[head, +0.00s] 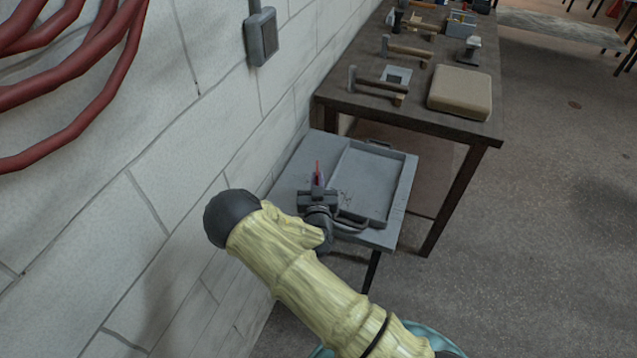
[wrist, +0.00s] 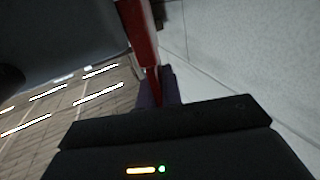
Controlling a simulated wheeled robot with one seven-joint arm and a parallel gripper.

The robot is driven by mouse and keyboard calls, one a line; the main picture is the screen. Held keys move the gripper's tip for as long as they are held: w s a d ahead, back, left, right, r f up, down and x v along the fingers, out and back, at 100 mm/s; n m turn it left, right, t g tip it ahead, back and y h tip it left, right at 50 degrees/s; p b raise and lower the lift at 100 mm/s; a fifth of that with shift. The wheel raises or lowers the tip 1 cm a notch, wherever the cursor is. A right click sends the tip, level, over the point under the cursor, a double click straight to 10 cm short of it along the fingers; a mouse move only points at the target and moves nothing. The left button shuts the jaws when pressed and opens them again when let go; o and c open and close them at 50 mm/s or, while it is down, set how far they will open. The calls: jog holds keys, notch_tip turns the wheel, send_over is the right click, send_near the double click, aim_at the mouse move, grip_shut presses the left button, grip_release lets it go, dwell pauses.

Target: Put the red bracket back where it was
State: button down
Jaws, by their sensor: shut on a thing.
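The red bracket shows as a thin red upright piece (head: 318,168) in the head view, standing up out of my gripper (head: 317,185). In the wrist view the red bracket (wrist: 143,40) runs from the top edge down to my gripper (wrist: 158,88), whose dark purple finger is beside its lower end. My gripper is shut on the bracket. In the head view they appear over the left part of a small grey table (head: 290,180), left of a grey tray (head: 402,192). The gap to the table cannot be told. The bracket's lower part is hidden.
A pale block wall (head: 170,170) runs close on the left, with a grey switch box (head: 262,37) and red hoses (head: 75,95). A dark bench (head: 440,122) behind holds hammers (head: 378,86) and a tan case (head: 460,92). Open floor (head: 540,230) lies to the right.

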jog(key=shift+s+a+f, duration=0.1)
jog(key=shift+a+f, duration=0.15)
jog(key=shift+f, duration=0.4)
jog(key=shift+s+a, duration=0.2)
jog(key=shift+a, duration=0.05)
jog(key=shift+d+f, duration=0.1)
jog(key=shift+f, duration=0.1)
jog(key=c, duration=1.6)
grip_release()
jog(key=shift+d, duration=0.1)
jog(key=shift+o, duration=0.2)
jog(key=shift+r, duration=0.1)
